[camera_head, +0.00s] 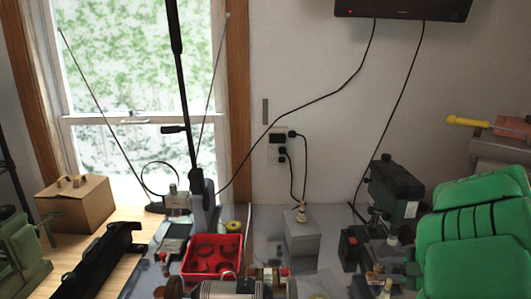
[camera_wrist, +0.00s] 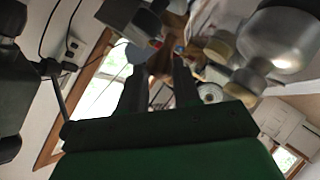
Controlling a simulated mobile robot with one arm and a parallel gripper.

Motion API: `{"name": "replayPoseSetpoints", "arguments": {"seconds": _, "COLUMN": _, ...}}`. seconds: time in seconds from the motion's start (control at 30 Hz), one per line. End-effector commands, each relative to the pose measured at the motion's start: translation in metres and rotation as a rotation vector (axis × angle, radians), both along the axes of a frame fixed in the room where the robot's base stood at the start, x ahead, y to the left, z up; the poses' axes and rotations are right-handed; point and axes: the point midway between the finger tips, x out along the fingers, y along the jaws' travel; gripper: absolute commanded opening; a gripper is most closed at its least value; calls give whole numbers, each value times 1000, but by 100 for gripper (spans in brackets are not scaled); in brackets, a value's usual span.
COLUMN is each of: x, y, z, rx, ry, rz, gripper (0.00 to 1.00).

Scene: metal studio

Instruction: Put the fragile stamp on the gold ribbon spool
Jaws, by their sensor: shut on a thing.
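My gripper (camera_wrist: 160,68) shows in the wrist view, its two dark fingers reaching up from the green and black palm. It is shut on a small brown thing (camera_wrist: 160,62) at the fingertips. This is likely the fragile stamp, but its shape and any marking are too blurred to tell. In the head view a small yellow-gold ring (camera_head: 235,225) lies just behind the red tray's right corner; it may be the gold ribbon spool. I cannot make out my fingertips in the head view.
A red tray (camera_head: 186,268) with dark round items sits on the bench. A grey box (camera_head: 302,236) stands right of it, with a dark green machine (camera_head: 396,190) beyond. A cardboard box (camera_head: 75,208) is at left. Small items crowd the front edge.

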Motion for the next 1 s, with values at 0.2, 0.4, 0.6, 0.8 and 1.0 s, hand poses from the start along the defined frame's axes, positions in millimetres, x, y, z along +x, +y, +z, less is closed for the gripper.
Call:
{"name": "replayPoseSetpoints", "arguments": {"seconds": 0.2, "x": 0, "y": 0, "z": -25, "rx": 2, "ry": 3, "rz": 0, "gripper": 0}}
{"name": "replayPoseSetpoints", "arguments": {"seconds": 0.4, "x": 0, "y": 0, "z": -45, "rx": 1, "ry": 2, "rz": 0, "gripper": 0}}
{"name": "replayPoseSetpoints", "arguments": {"seconds": 0.6, "x": 12, "y": 15, "z": -45, "rx": 0, "ry": -1, "rz": 3, "gripper": 0}}
{"name": "replayPoseSetpoints", "arguments": {"seconds": 0.8, "x": 24, "y": 28, "z": -45, "rx": -2, "ry": 1, "rz": 2, "gripper": 0}}
{"name": "replayPoseSetpoints", "arguments": {"seconds": 1.0, "x": 36, "y": 43, "z": -45, "rx": 1, "ry": 0, "rz": 4, "gripper": 0}}
